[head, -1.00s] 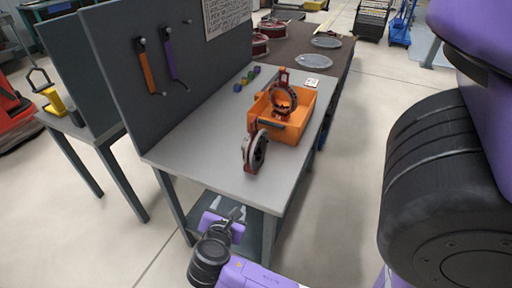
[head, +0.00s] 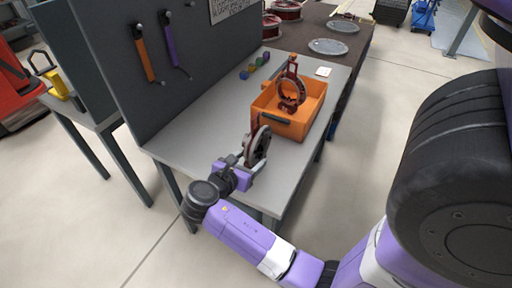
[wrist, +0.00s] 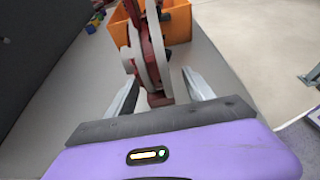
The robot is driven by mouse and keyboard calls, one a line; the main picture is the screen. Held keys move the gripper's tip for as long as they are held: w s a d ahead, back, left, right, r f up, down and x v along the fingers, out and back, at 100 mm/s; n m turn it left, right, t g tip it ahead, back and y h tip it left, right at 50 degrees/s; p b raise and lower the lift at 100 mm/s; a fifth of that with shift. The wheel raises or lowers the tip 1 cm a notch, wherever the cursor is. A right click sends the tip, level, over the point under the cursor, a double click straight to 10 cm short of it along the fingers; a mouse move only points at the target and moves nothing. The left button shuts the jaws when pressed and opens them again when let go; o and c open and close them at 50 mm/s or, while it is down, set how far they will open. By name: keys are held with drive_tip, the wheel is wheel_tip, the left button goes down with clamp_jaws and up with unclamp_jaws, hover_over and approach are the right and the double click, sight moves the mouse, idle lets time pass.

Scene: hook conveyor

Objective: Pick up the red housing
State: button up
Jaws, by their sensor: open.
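The red housing (head: 257,147) stands upright on the near part of the grey table, a round red body with a grey disc face. In the wrist view the housing (wrist: 150,55) rises between and just beyond my two fingers. My gripper (head: 241,160) is at the near side of the housing, and in the wrist view its fingers (wrist: 160,92) are apart, one on each side of the housing's lower part. The fingers look clear of it, though contact is hard to tell.
An orange bin (head: 290,126) behind the housing holds another red ring-shaped part (head: 291,90). Small coloured pieces (head: 254,67) lie near the dark pegboard (head: 130,90) at left, where an orange and a purple tool hang.

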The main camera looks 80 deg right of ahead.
drive_tip(key=x, duration=0.4)
drive_tip(key=shift+w+d+f, duration=0.1)
drive_tip(key=shift+w+f, duration=0.05)
drive_tip(key=shift+w, duration=0.05)
drive_tip(key=shift+c, duration=0.2)
clamp_jaws()
idle(1.0)
drive_tip(key=shift+r, duration=0.2)
